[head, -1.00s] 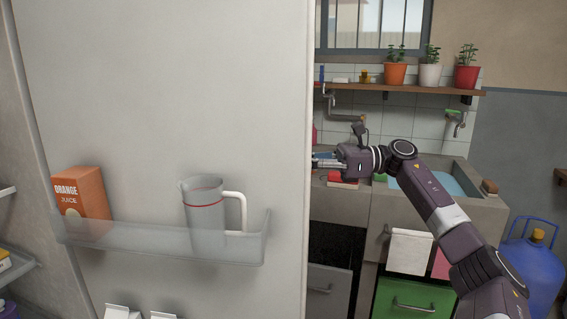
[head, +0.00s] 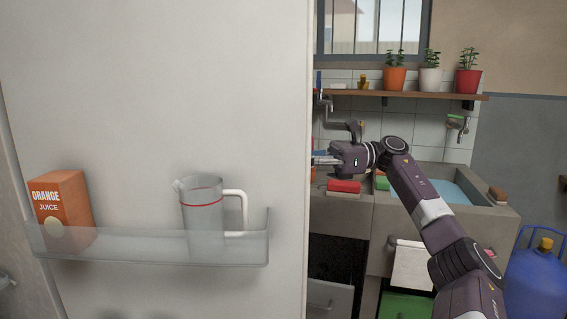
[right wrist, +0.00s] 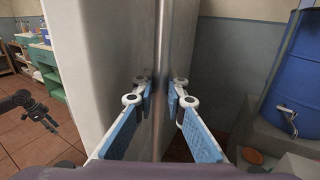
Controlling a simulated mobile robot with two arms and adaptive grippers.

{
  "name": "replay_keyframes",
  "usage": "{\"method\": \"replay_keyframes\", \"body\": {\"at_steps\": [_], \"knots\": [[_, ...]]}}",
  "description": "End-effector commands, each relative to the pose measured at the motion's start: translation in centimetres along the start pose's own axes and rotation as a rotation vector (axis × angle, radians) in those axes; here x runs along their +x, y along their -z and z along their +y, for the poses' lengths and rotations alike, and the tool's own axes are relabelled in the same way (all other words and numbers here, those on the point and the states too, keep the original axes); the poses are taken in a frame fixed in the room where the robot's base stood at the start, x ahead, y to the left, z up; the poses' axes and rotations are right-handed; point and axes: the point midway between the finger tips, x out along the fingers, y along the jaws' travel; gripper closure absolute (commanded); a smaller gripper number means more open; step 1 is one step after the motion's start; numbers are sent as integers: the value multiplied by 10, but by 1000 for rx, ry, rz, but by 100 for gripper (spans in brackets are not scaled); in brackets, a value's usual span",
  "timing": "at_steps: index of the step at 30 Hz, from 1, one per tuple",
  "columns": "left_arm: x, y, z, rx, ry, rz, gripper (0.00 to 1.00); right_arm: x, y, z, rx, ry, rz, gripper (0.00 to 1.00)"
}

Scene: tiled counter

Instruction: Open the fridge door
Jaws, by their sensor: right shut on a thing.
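The fridge door (head: 150,110) stands open and fills the left of the head view, its inner side facing me. Its clear door shelf (head: 150,248) holds an orange juice carton (head: 62,212) and a pitcher (head: 203,218) with a white handle. My right gripper (head: 318,159) is at the door's right edge, its fingertips partly hidden behind it. In the right wrist view its blue-padded fingers (right wrist: 159,100) are on both sides of a narrow upright part of the door, shut on it. My left gripper (right wrist: 48,115) seems to show, dark and small, at the left of that view.
A sink counter (head: 455,215) with red and green items stands behind my right arm. Potted plants (head: 430,80) line the shelf above. A blue gas bottle (head: 540,280) stands at the lower right. Tiled floor (right wrist: 45,145) is open at the left of the wrist view.

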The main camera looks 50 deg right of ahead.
Motion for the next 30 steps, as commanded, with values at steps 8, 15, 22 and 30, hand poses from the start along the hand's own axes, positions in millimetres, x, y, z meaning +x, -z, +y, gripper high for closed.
{"method": "replay_keyframes", "body": {"at_steps": [8,15,22,30], "knots": [[-1,0,0,0,0,0,60,0,-1,0,-1,-1,0,100],[-1,0,0,0,0,0,60,0,-1,0,-2,-1,-1,71],[0,0,0,0,0,0,60,0,-1,0,-2,0,0,71],[0,0,0,0,0,-1,60,-27,-1,-1,-1,3,-2,71]]}}
